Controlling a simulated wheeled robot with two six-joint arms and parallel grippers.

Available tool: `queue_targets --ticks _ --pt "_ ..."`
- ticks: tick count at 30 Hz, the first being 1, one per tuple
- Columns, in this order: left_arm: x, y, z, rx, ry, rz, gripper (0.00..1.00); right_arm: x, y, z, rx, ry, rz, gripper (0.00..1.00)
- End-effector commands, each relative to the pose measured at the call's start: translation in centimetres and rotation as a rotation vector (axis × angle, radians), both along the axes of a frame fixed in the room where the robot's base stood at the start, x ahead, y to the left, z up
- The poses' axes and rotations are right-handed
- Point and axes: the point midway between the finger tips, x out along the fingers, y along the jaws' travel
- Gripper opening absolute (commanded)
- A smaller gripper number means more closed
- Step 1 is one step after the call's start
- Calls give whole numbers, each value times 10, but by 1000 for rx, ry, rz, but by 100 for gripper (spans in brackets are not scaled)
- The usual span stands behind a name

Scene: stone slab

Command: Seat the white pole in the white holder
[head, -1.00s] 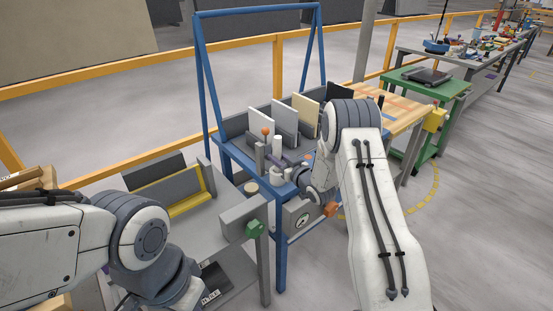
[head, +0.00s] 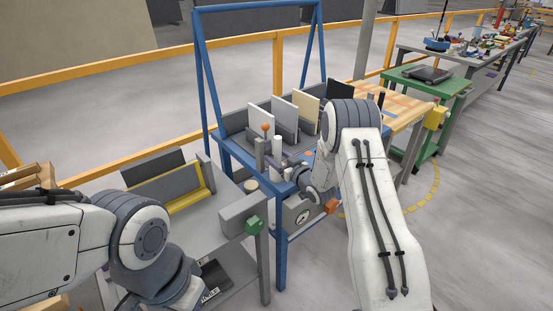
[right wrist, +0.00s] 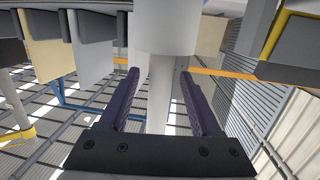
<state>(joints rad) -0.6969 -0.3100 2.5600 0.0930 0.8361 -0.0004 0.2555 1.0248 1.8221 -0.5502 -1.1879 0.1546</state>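The white pole (right wrist: 161,95) shows as a slim cylinder in the right wrist view, which looks upside down. It lines up end to end with a wider white cylinder, apparently the white holder (right wrist: 168,28); I cannot tell how deep it sits. My right gripper (right wrist: 160,72) has its dark purple fingers on either side of the pole, with a visible gap on both sides. In the head view the pole (head: 277,147) stands upright at the blue bench's near left corner, beside my right gripper (head: 281,161). My left gripper is not in view.
A grey post (head: 259,155) and an orange ball (head: 265,127) stand close left of the pole. Upright slabs (head: 285,117) stand in a rack behind. A grey bench (head: 222,225) is at left, with a green knob (head: 254,224) on its near side.

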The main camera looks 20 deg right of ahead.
Motion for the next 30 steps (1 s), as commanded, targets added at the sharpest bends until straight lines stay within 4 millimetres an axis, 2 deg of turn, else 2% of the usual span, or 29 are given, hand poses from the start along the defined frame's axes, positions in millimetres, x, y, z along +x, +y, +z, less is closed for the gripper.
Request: queue_targets --ticks 5,8,15,21,25,30 --pt "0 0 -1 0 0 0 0 -4 -1 -1 0 3 0 65" --pt "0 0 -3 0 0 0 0 -14 -4 0 0 4 -1 65" --pt "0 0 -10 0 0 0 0 -60 -16 6 1 3 -3 65" --pt "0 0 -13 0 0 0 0 -91 -24 11 0 1 -3 65" --pt "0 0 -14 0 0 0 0 -100 -26 13 0 0 -1 65" --pt "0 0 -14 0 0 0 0 -103 -27 14 0 -1 0 65"
